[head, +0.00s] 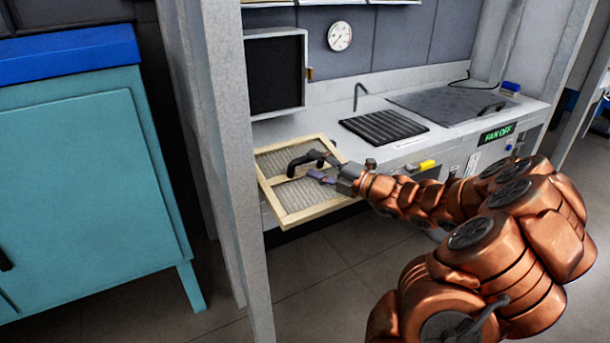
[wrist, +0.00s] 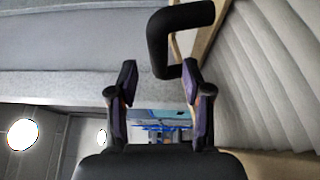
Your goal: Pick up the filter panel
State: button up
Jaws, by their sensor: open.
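The filter panel (head: 299,196) has a pale wooden frame, grey pleats and a black handle (head: 304,160) on its upper face. It lies tilted at the front left end of the grey bench in the head view. In the wrist view its pleats (wrist: 265,75) fill the right side, and the black handle (wrist: 181,20) shows at top centre. My gripper (wrist: 158,76) is open and empty. Its purple-and-black fingers are close to the handle, whose lower end shows just beyond and between the tips, nearer the right one. I cannot tell whether they touch.
A grey post (head: 232,150) stands just left of the panel, with a teal cabinet (head: 85,180) beyond it. A dark-fronted box (head: 276,75) stands behind the panel. The bench holds a black grille (head: 384,126) and a grey lid (head: 450,103). The floor in front is clear.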

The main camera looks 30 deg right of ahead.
aim_at(304, 163)
jog(key=shift+x, duration=1.85)
grip_shut()
